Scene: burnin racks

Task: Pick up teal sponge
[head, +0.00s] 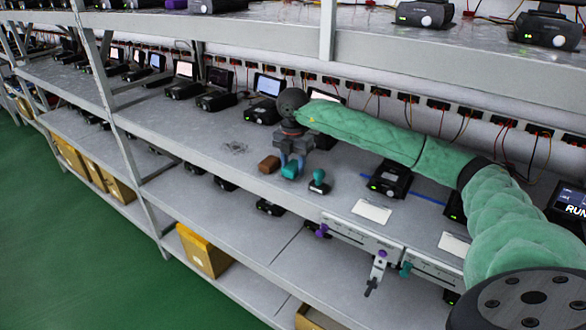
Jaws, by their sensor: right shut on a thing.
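The teal sponge (290,171) is a small teal block on the middle shelf, near its front edge. My right gripper (291,163) reaches in from the right, pointing down, with its blue fingers shut on the sponge. The fingers hide part of it. I cannot tell whether the sponge still touches the shelf. My left gripper is not in view.
A brown block (269,164) lies just left of the sponge. A teal-handled stamp-like item (319,182) stands just right. Black devices with screens (268,86) line the shelf's back. White cards (372,211) lie to the right.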

